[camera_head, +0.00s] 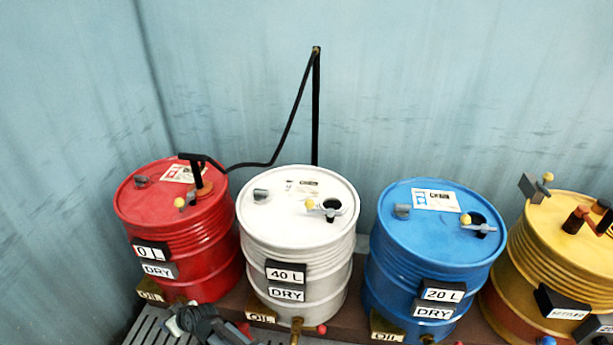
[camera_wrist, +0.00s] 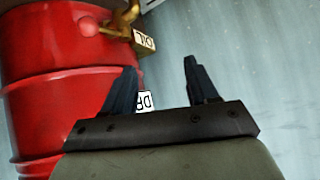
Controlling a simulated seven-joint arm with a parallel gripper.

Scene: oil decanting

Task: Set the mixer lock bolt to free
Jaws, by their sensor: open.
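The yellow drum (camera_head: 530,262) stands at the far right, cut off by the picture edge. On its top is a dark crank (camera_head: 590,218) with a reddish-brown part. At its back left rim is a grey block with a yellow knob (camera_head: 548,177), which looks like the lock bolt; its setting is too small to read. My gripper (camera_wrist: 162,75) is open and empty in the wrist view, with a red drum (camera_wrist: 60,80) close by on the left. In the head view my gripper (camera_head: 196,320) is low in front of the red drum (camera_head: 175,235), far left of the yellow drum.
A white drum (camera_head: 290,235) and a blue drum (camera_head: 430,240) stand between the red and yellow drums. They carry volume and DRY plates, yellow-knobbed levers and lower taps. A black pole (camera_head: 316,110) with a hose rises behind. A slatted grating (camera_head: 150,328) lies at the lower left.

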